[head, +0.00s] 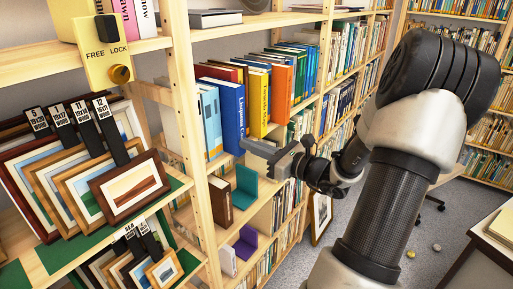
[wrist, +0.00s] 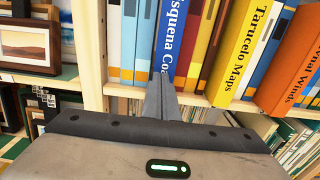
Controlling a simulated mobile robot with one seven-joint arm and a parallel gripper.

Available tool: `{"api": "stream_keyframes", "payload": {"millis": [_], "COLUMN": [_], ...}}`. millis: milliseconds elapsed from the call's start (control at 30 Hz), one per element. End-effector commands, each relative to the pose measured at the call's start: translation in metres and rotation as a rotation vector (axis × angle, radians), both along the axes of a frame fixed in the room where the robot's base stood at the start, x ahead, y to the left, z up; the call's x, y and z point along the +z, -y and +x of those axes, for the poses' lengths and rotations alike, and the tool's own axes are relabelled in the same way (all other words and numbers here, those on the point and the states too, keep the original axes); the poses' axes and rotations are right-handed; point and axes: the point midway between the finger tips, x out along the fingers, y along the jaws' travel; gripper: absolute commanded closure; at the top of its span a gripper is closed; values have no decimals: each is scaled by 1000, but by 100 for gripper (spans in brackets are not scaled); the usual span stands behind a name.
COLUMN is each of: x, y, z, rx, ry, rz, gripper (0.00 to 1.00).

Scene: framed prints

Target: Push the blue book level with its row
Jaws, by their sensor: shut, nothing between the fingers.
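The blue book (head: 231,115) stands upright in a row on a wooden shelf, between light blue books on its left and yellow books on its right. Its spine juts out a little past its neighbours. In the wrist view the blue book (wrist: 169,40) stands straight ahead, its lower spine partly hidden by my fingers. My gripper (head: 248,147) is shut and empty, its tips at the lower part of the blue spine. In the wrist view my gripper (wrist: 161,76) overlaps the spine's foot; I cannot tell whether it touches.
A yellow book (wrist: 240,50) and an orange book (head: 281,92) stand to the right. A wooden upright (head: 201,150) and racked framed pictures (head: 130,185) are at left. The shelf below holds a teal bookend (head: 245,187). A desk (head: 497,225) is at lower right.

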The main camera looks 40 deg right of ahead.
Motion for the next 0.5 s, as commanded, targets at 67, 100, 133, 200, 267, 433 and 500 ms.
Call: {"api": "stream_keyframes", "payload": {"millis": [67,100,133,200,267,433,500], "x": [0,0,0,0,0,0,0], "y": [0,0,0,0,-1,-13,-17], "z": [0,0,0,0,3,31,43], "rx": [0,0,0,0,2,7,6], "ry": [0,0,0,0,0,1,0], "rz": [0,0,0,0,0,-2,-1], "gripper": [100,100,100,100,100,100,100]}}
